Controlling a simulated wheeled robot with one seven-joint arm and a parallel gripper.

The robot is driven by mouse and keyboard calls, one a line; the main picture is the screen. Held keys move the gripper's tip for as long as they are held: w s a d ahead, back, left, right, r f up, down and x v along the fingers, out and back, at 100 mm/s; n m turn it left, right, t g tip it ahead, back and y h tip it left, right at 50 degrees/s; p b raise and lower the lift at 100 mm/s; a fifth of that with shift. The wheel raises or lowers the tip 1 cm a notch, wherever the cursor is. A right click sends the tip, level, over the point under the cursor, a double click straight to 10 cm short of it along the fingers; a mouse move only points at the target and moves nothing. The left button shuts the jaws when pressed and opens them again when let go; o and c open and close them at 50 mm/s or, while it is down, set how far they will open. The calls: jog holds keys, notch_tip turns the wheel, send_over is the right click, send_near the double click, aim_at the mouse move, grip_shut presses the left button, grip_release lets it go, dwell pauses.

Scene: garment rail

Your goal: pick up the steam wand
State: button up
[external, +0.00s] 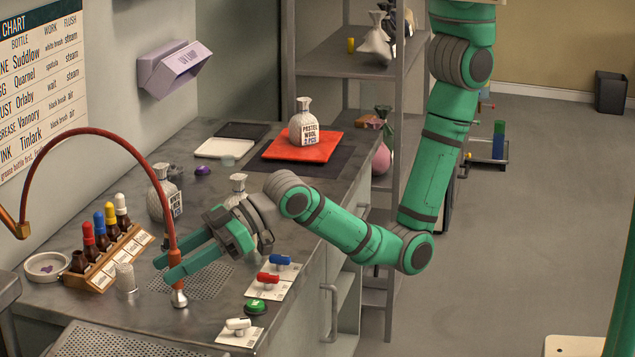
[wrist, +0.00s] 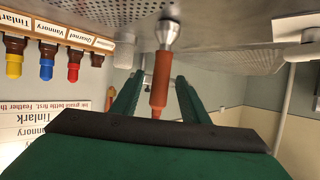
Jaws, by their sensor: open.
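The steam wand (external: 173,258) hangs upright on a red-brown hose at the front left of the counter. It has an orange-brown handle and a silver nozzle near the counter surface. My gripper (external: 163,268) is open, with its green fingers reaching left on either side of the wand handle. In the wrist view the wand (wrist: 160,82) stands between the two fingers of my gripper (wrist: 158,85), with its silver nozzle beyond the fingertips. I see a gap at each side of the handle, and cannot tell whether either finger touches it.
A wooden rack (external: 105,262) of dropper bottles stands left of the wand, with a clear cup (external: 125,280) nearer. Red, blue and white valve handles and a green button (external: 256,306) lie to the right. A labelled bag (external: 160,198) stands behind. A red mat (external: 300,147) lies farther back.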

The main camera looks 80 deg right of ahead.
jog(key=shift+x, duration=1.9)
jog(key=shift+d+f, duration=0.1)
grip_shut()
